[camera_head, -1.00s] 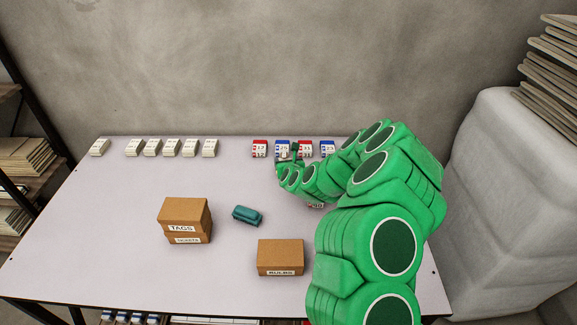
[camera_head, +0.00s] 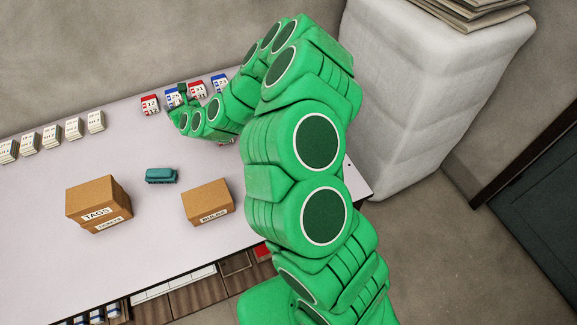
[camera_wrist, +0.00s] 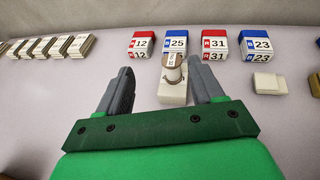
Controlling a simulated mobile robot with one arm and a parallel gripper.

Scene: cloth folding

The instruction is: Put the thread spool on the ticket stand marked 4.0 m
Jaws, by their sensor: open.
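In the wrist view a small pale cylinder with a brown rim, probably the thread spool (camera_wrist: 173,68), stands upright on or just behind a white block (camera_wrist: 172,92); I cannot tell which. My gripper (camera_wrist: 160,67) is open, with one grey finger left and one right of the cylinder, not closed on it. In the head view my gripper (camera_head: 183,93) is at the red and blue number blocks, and the cylinder cannot be made out. A row of white ticket stands (camera_wrist: 42,48) is at the left, also in the head view (camera_head: 52,136). Their marks are too small to read.
Red and blue number blocks (camera_wrist: 214,44) stand just behind the cylinder. A small beige block (camera_wrist: 266,83) is to the right. Cardboard boxes (camera_head: 98,192) (camera_head: 208,203) and a teal object (camera_head: 162,175) are nearer the table's front. The table between these and the ticket stands is clear.

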